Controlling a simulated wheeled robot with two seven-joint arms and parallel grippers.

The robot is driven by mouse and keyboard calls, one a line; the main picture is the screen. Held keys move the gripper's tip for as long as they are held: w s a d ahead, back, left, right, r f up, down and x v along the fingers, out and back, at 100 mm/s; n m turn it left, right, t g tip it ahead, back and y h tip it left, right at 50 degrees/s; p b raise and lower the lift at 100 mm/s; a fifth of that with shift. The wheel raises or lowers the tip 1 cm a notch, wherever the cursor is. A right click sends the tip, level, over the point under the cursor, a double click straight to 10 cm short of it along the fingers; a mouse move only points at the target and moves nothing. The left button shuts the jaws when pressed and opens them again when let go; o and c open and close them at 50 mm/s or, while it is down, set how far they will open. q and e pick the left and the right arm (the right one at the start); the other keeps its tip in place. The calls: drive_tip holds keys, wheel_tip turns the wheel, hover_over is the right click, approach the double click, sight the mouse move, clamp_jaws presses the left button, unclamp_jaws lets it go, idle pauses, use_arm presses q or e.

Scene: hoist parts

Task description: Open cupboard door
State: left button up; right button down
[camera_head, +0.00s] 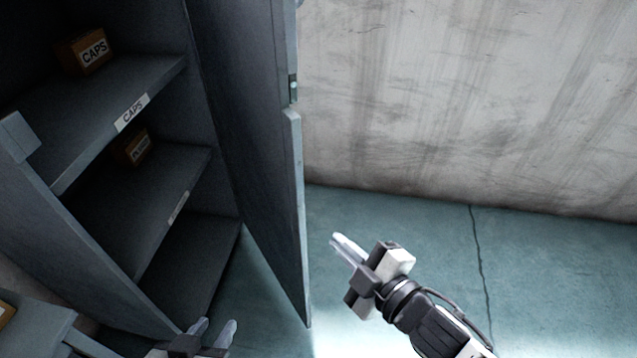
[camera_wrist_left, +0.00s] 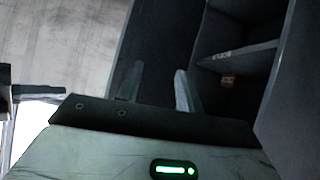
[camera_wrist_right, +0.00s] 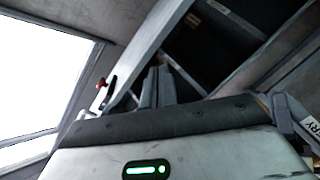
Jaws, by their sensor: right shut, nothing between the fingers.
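The grey metal cupboard stands at the left of the head view, its front open and its shelves (camera_head: 100,100) in plain sight. Its door (camera_head: 250,130) is swung wide open, standing out to the right of the shelves. A small latch part (camera_head: 293,88) shows on the door's edge. My left gripper (camera_head: 213,330) is open and empty at the bottom, in front of the lower shelves; its spread fingers (camera_wrist_left: 160,88) also show in the left wrist view. My right gripper (camera_head: 345,246) is shut and empty, right of the door and apart from it. Its closed fingers (camera_wrist_right: 157,88) show in the right wrist view.
A concrete wall (camera_head: 470,90) stands behind. The teal floor (camera_head: 560,270) at right is clear. A grey surface (camera_head: 30,325) edges in at lower left.

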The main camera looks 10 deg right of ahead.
sight(301, 194)
drive_tip(key=w+a+r+n+y, duration=0.1)
drive_tip(key=w+a+n, duration=0.1)
drive_tip(key=w+n, duration=0.1)
drive_tip(key=w+a+r+n+g+y+p, duration=0.1)
drive_tip(key=w+a+n+y, duration=0.1)
drive_tip(key=w+n, duration=0.1)
drive_tip(key=w+a+r+n+y, duration=0.1)
drive_tip(key=w+a+n, duration=0.2)
drive_tip(key=n, duration=0.1)
drive_tip(key=shift+w+r+n+y+p, duration=0.1)
drive_tip(key=shift+r+n+y+p, duration=0.2)
drive_tip(key=shift+n+p, duration=0.1)
use_arm(q)
drive_tip(key=shift+s+a, duration=0.3)
drive_tip(key=shift+s, duration=0.1)
use_arm(e)
drive_tip(key=shift+w+d, duration=0.15)
drive_tip(key=shift+d, duration=0.2)
use_arm(q)
drive_tip(key=shift+w, duration=0.1)
use_arm(e)
drive_tip(key=shift+d, duration=0.15)
